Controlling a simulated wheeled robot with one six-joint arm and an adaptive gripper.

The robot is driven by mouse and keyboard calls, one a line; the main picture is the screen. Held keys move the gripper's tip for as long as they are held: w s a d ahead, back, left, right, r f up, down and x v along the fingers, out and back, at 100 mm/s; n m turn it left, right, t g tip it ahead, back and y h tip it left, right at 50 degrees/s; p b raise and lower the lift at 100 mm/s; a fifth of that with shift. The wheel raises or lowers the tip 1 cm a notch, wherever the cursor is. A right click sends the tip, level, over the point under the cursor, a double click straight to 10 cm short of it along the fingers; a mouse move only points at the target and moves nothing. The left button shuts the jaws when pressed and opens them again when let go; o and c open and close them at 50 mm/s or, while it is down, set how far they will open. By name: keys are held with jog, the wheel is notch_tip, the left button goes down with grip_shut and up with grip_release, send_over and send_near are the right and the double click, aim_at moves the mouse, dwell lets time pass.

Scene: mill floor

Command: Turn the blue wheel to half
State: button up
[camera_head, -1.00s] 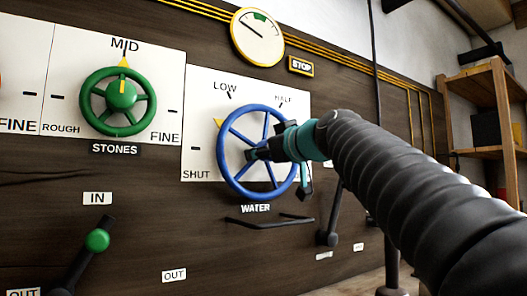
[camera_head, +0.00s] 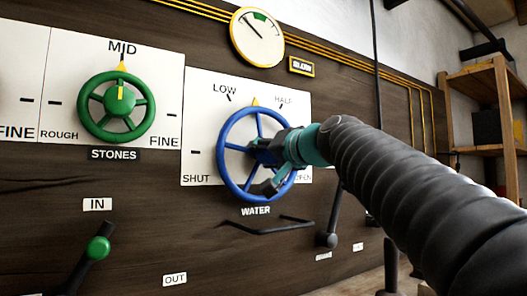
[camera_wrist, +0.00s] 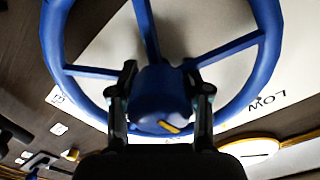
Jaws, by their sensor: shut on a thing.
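The blue wheel (camera_head: 226,180), labelled WATER, is mounted on a white dial plate. Its yellow pointer (camera_head: 255,101) is at the top, between the LOW mark (camera_head: 224,88) and the HALF mark (camera_head: 283,100). My gripper (camera_head: 262,152) is at the wheel's middle and hides part of the hub and spokes. In the wrist view, its two fingers (camera_wrist: 160,95) stand on either side of the blue hub (camera_wrist: 158,88), shut on it. A yellow mark shows on the hub. The OPEN label is partly hidden by my gripper.
A green wheel (camera_head: 84,110), labelled STONES, is to the left with its pointer at MID. A green-knobbed lever (camera_head: 98,248) is at lower left, and a dark lever (camera_head: 328,238) is below right. A round gauge (camera_head: 257,36) and a SLOW sign (camera_head: 301,67) are above.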

jog(key=m+p, duration=0.1)
jog(key=m, duration=0.2)
jog(key=shift+r+m, duration=0.1)
jog(key=shift+m, duration=0.2)
jog(key=shift+m+p, duration=0.55)
jog(key=shift+m, duration=1.15)
jog(key=o, duration=1.2)
jog(key=v, duration=1.2)
